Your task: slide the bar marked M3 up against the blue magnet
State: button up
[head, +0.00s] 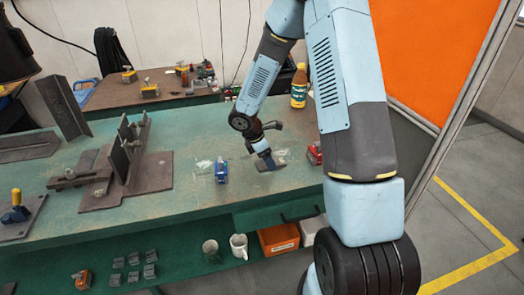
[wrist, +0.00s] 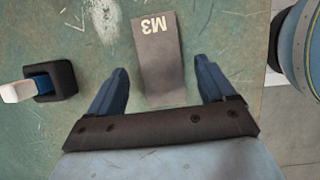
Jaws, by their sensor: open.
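The bar marked M3 (wrist: 165,75) is a flat grey piece lying on the green bench; it also shows in the head view (head: 271,165). Its lettering is upside down in the wrist view. My gripper (wrist: 160,64) is open, with one blue finger on each side of the bar and a gap on both sides. I cannot tell how high the fingertips are above the bench. It also shows in the head view (head: 265,156). The blue magnet (head: 221,173) stands on the bench to the left of the bar, clearly apart from it.
A red block (head: 314,154) stands right of the bar, partly behind my arm. A dark block (wrist: 55,80) with a blue and white part lies left in the wrist view. A steel fixture (head: 128,165) stands farther left. A bottle (head: 299,86) is at the back.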

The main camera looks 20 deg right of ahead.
jog(key=shift+d+f, duration=0.25)
jog(key=shift+f, duration=0.4)
grip_shut()
dwell(0.4)
